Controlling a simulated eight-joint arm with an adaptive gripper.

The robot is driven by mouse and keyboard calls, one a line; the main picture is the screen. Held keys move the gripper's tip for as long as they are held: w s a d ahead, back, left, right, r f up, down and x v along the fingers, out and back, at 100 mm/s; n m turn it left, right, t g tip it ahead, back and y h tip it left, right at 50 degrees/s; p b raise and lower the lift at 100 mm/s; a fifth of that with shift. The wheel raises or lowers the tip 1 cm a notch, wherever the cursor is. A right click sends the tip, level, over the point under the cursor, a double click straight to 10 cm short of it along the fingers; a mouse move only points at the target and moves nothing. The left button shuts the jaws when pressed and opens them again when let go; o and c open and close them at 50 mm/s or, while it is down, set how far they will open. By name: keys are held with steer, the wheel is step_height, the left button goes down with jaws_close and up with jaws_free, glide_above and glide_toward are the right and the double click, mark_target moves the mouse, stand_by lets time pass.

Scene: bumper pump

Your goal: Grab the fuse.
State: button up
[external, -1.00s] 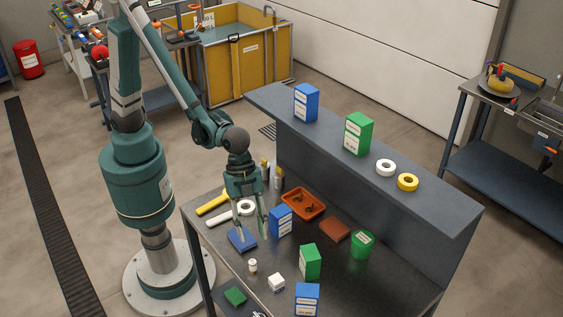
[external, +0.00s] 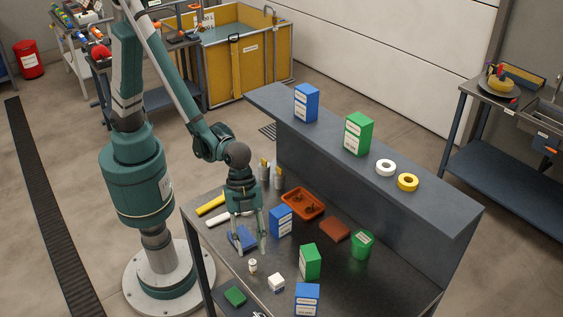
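A small upright white cylinder with a darker band (external: 253,266), which looks like the fuse, stands on the dark workbench (external: 265,292) near its front left. My gripper (external: 250,250) points down, with its two fingers spread and nothing visible between them. In the picture its fingertips are just above and behind the cylinder. I cannot tell their exact height over the bench. A flat blue block (external: 241,238) lies behind the fingers and is partly hidden by them.
A blue box (external: 281,221) stands close to the right of my gripper. A white cube (external: 276,282), a green box (external: 310,261) and another blue box (external: 307,298) stand nearby. An orange tray (external: 303,203) lies farther back. A raised shelf (external: 400,208) runs along the back.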

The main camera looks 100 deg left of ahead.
mark_target(252, 261)
steer(key=shift+w+d+f, duration=0.1)
steer(key=shift+d+f, duration=0.1)
steer(key=shift+f, duration=0.3)
steer(key=shift+f, duration=0.1)
steer(key=shift+b+x, duration=0.3)
steer(key=shift+x, duration=2.2)
steer(key=shift+d, duration=0.15)
steer(key=c, duration=0.9)
